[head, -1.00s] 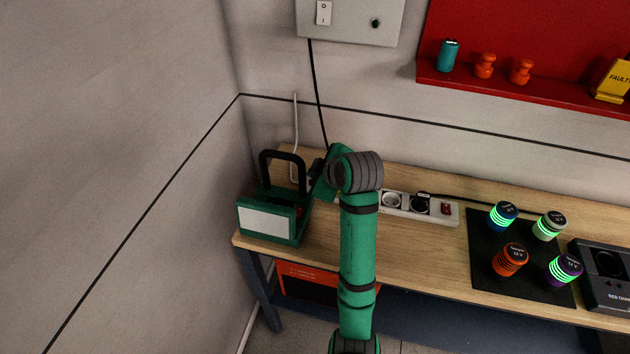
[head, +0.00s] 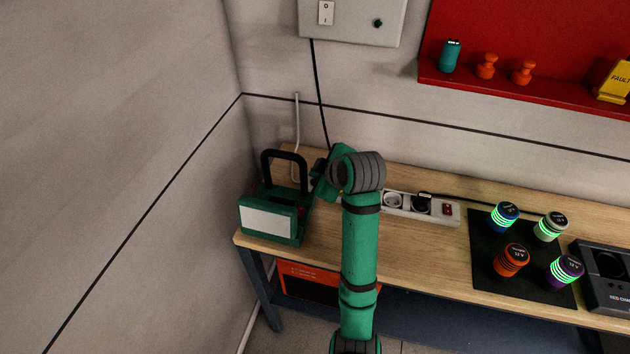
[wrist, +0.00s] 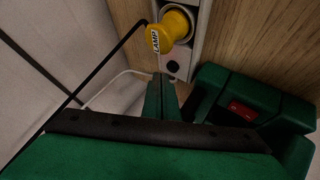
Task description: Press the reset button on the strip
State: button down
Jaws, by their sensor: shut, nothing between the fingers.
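The white power strip (head: 437,216) lies along the back of the wooden bench in the head view; my arm hides its left part. In the wrist view the strip's end (wrist: 184,58) shows a small dark round button (wrist: 173,67), just below a yellow plug marked LAMP (wrist: 172,28). My gripper (wrist: 161,78) is shut and empty. Its tips appear just below the button in the wrist view; I cannot tell whether they touch it. In the head view the gripper (head: 318,168) is mostly hidden behind my wrist.
A green box (head: 270,222) with a black handle stands left of my gripper; its red switch (wrist: 242,110) shows close by in the wrist view. A black mat (head: 487,272) with several glowing cylinders lies right. A wall box (head: 352,22) hangs above.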

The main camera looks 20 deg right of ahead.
jog(key=shift+f, duration=0.2)
dwell(0.6)
jog(key=shift+f, duration=0.25)
jog(key=shift+f, duration=0.4)
dwell(1.0)
jog(key=shift+r, duration=0.85)
jog(key=shift+w+r, duration=0.1)
notch_tip(320, 180, up, 5)
jog(key=shift+f, duration=0.1)
dwell(0.4)
jog(key=shift+a, duration=0.1)
dwell(0.6)
